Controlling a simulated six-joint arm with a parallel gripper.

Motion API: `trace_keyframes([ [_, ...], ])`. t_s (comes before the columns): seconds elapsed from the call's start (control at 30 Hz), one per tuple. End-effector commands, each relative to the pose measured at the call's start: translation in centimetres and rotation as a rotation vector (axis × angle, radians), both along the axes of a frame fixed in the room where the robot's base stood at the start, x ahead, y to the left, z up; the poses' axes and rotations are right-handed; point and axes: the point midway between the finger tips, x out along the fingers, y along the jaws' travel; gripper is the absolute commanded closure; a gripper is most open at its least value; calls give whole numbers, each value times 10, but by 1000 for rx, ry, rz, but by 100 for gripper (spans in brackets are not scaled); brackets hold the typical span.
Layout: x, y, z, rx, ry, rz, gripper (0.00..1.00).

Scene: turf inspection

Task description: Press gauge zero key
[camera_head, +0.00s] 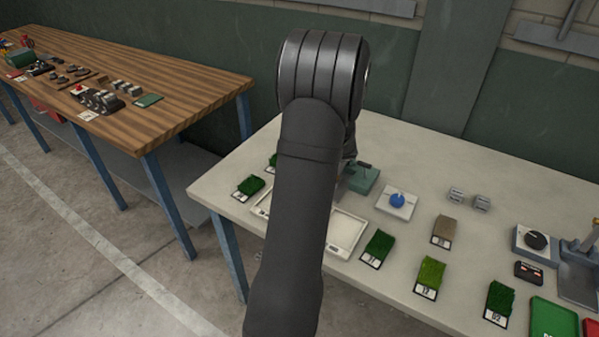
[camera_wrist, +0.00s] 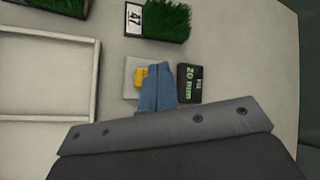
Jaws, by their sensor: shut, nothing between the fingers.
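The zero key is a small yellow button (camera_wrist: 141,77) on a pale square plate (camera_wrist: 131,88) in the wrist view. Just right of it is the gauge's black display (camera_wrist: 189,83) with green figures that seem to read 20 mm. My gripper (camera_wrist: 163,70) has its blue fingers shut and empty. In the picture they lie between the key and the display, partly covering the plate and the key's right edge. I cannot tell whether the fingers touch anything. In the head view my own arm hides the gripper, the key and the gauge.
A turf sample labelled 47 (camera_wrist: 165,20) lies beyond the key, and a pale tray frame (camera_wrist: 97,75) lies to the left. In the head view, several turf samples, a green device (camera_head: 362,180), a blue knob (camera_head: 397,200) and a black dial (camera_head: 536,241) stand on the white table (camera_head: 440,170).

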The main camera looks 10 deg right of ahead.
Motion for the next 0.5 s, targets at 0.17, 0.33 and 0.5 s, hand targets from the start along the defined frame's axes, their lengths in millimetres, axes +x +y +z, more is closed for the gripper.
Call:
trace_keyframes([
  [0.17,0,0,0,0,0,0,100],
  [0.33,0,0,-2,1,0,-1,100],
  [0.5,0,0,-7,0,0,0,100],
])
